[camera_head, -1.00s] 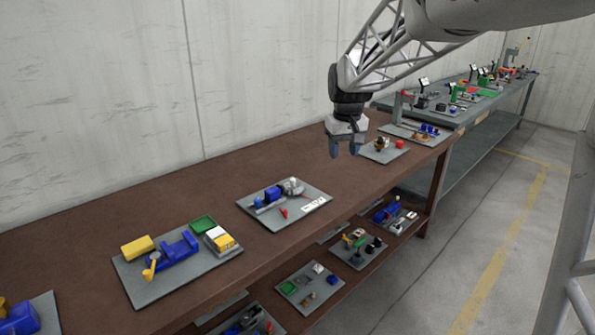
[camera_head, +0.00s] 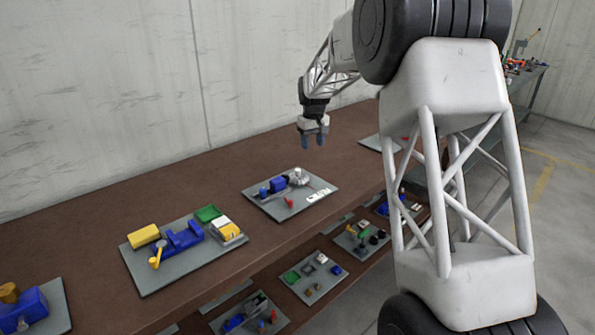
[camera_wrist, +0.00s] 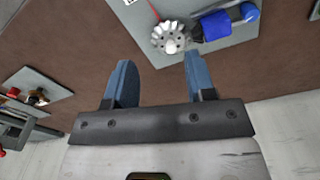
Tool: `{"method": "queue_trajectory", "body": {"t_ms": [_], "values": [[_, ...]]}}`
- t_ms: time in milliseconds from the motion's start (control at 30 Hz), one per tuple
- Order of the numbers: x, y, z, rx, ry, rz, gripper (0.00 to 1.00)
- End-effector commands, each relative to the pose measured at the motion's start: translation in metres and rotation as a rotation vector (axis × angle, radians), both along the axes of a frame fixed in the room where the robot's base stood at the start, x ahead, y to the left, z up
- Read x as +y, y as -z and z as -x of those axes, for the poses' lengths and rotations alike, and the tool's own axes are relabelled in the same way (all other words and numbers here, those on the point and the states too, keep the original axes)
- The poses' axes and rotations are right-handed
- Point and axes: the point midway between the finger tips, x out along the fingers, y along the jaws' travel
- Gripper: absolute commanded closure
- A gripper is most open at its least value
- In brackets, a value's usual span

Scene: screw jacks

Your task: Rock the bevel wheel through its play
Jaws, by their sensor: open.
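The bevel wheel (camera_wrist: 171,38) is a grey toothed wheel on a grey board, seen face-on in the wrist view. In the head view the wheel (camera_head: 298,177) sits at the back right of its board (camera_head: 318,182), beside a blue block (camera_head: 278,184). My gripper (camera_head: 313,142) hangs above the bench, behind and slightly right of the wheel, not touching it. In the wrist view my gripper (camera_wrist: 160,85) has its two blue fingers well apart with nothing between them. The wheel lies just beyond the fingertips in that picture.
A red part (camera_head: 288,202) and a white label (camera_head: 318,194) lie on the same board. Another board (camera_head: 150,275) with blue, yellow and green parts stands to the left. More boards sit on the lower shelf. The brown bench top (camera_head: 215,192) is clear behind the boards. A wall stands behind.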

Motion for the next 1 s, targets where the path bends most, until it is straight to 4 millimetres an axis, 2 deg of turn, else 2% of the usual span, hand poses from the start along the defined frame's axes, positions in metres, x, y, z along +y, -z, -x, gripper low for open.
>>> {"method": "queue_trajectory", "body": {"t_ms": [200,433,600,1000], "values": [[0.025,0.038,-0.041,0.016,-0.042,0.003,0.50],[0.047,0.071,-0.072,0.028,-0.079,0.006,0.50],[0.055,0.084,-0.083,0.032,-0.094,0.007,0.50],[0.056,0.087,-0.085,0.034,-0.097,0.007,0.50]]}}
